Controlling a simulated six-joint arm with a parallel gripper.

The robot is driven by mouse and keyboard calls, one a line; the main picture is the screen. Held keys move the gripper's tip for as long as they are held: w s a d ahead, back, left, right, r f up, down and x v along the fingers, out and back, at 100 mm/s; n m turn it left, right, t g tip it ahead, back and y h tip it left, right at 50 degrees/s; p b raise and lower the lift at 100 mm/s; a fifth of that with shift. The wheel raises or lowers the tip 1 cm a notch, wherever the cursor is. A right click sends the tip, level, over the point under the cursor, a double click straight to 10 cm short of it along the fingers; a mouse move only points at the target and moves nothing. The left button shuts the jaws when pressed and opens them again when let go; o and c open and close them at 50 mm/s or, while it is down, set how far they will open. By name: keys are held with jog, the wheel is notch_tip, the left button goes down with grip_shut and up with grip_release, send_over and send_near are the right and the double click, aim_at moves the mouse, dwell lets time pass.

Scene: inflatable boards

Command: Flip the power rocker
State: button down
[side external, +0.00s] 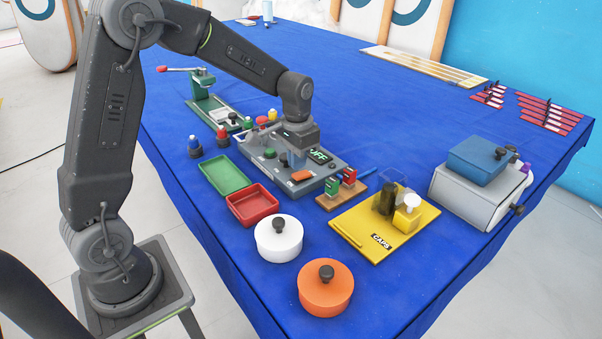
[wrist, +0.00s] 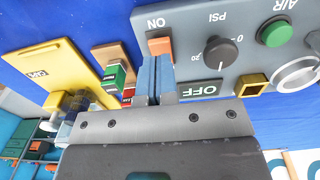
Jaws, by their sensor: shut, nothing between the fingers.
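The grey control panel (side external: 331,168) lies flat on the blue table. Its orange power rocker (side external: 301,176) shows just in front of my gripper (side external: 297,163). In the side view a display (side external: 319,155) on the panel reads OFF in green.
The panel also carries a PSI knob (wrist: 219,51) and a green AIR button (wrist: 276,33). A small wooden rack (side external: 341,195) stands close beside the panel, and a yellow CAPS board (side external: 382,242) lies beyond it. Green (side external: 223,174) and red (side external: 252,206) trays lie in front.

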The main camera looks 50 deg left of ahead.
aim_at(297, 175)
jog(key=shift+f, duration=1.35)
dwell(0.9)
jog(key=shift+r, duration=3.55)
jog(key=shift+s+d+r, duration=0.1)
jog(key=shift+s+r, duration=0.05)
jog(key=shift+r, duration=0.1)
jog(key=s+d+r+t, duration=0.2)
jog(key=s, duration=0.5)
jog(key=s+d+r+t, duration=0.1)
jog(key=s+d+r, duration=0.2)
jog(key=s, duration=0.4)
jog(key=s+d+r+t, duration=0.2)
jog(key=s+d+r, duration=0.1)
jog(key=s, duration=0.4)
jog(key=shift+d+t, duration=0.25)
jog(key=shift+t, duration=0.05)
